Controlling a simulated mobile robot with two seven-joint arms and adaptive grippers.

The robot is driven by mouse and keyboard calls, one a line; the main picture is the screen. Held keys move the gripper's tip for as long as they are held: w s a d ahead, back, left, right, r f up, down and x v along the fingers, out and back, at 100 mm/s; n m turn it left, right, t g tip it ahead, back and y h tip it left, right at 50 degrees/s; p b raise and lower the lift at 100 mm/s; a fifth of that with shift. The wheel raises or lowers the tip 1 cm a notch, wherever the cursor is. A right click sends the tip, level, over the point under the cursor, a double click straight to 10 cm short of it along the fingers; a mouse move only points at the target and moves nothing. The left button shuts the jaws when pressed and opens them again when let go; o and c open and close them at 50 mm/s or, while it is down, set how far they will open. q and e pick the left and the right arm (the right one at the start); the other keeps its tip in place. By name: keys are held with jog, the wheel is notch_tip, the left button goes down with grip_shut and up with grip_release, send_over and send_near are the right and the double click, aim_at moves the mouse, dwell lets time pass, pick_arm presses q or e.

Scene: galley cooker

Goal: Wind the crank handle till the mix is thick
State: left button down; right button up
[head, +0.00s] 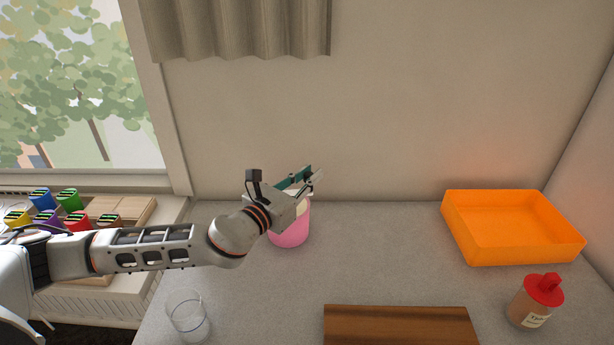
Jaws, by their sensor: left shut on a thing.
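A pink pot (289,236) stands on the grey counter near the back wall. My left gripper (313,182) is over its top and hides much of it. A teal bar (294,178) shows at the gripper, above the pot; it looks like part of the crank. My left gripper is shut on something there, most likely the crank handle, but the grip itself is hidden. The mix inside the pot cannot be seen. My right gripper is not in view.
An orange tray (511,250) stands at the back right. A red-capped bottle (534,301) is at the front right. A wooden board (400,325) lies at the front. A clear glass (187,316) stands front left. Coloured cups (69,201) sit by the window.

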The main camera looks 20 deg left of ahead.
pick_arm(q)
jog(key=m+h+b, duration=0.1)
jog(key=s+m+g+h+b, duration=0.1)
jog(key=h, duration=0.1)
jog(key=shift+f, duration=0.2)
jog(key=shift+s+d+m+g+h, duration=0.1)
jog(key=shift+m+g+h, duration=0.2)
jog(key=shift+g+h, duration=0.1)
jog(key=shift+s+d+r+m+g+h+b, duration=0.15)
jog(key=shift+s+m+g+h+b, duration=0.15)
jog(key=shift+m+g+h+b, duration=0.5)
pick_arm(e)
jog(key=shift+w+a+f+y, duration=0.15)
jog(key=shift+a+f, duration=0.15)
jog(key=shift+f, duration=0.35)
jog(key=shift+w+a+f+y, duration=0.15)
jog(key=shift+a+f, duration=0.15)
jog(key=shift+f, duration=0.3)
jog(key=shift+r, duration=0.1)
pick_arm(q)
jog(key=c, duration=1.9)
grip_release()
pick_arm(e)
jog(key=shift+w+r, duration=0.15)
pick_arm(q)
jog(key=v, duration=1.2)
